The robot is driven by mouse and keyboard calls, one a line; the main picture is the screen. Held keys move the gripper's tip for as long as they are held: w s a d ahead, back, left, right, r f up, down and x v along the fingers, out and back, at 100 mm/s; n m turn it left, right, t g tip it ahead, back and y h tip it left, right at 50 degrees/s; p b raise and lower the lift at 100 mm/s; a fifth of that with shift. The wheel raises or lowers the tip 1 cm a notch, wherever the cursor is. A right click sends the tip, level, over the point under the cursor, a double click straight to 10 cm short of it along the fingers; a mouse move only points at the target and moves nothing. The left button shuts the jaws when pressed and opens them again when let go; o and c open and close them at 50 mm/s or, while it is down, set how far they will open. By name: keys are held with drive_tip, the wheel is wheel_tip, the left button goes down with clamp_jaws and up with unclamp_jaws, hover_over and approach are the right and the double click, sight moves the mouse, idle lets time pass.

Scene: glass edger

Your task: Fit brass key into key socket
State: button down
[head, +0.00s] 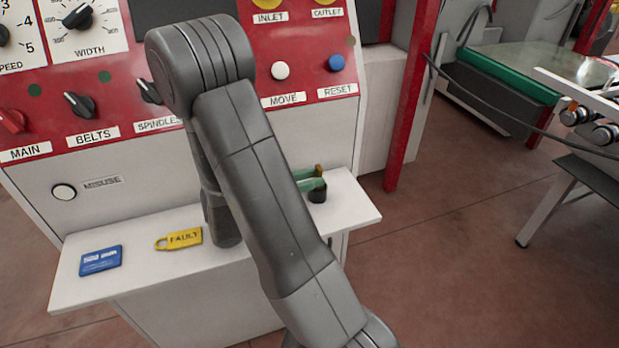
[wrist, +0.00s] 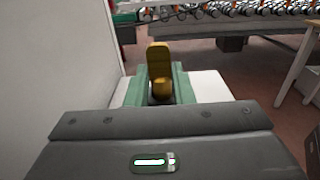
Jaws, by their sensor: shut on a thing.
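The brass key (wrist: 159,62) stands upright between the green fingers of my gripper (wrist: 158,88) in the wrist view. My gripper is shut on it above the white shelf (wrist: 208,88). In the head view my arm hides most of the gripper; the green fingertips (head: 312,184) and a bit of the key (head: 318,170) show at its right. A small dark cylinder (head: 318,194) is at the shelf just below the fingertips; I cannot tell whether the key touches it. I cannot clearly identify the key socket.
The red control panel (head: 310,60) with knobs and buttons rises behind. A red post (head: 408,110) stands at right.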

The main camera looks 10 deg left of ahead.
drive_tip(key=shift+f+b, duration=0.5)
drive_tip(key=shift+f, duration=0.25)
drive_tip(key=c, duration=1.2)
unclamp_jaws()
drive_tip(key=shift+o, duration=0.2)
wheel_tip(320, 180, up, 10)
wheel_tip(320, 180, down, 10)
drive_tip(key=shift+f, duration=0.1)
drive_tip(key=shift+r, duration=0.35)
drive_tip(key=shift+d+r, duration=0.1)
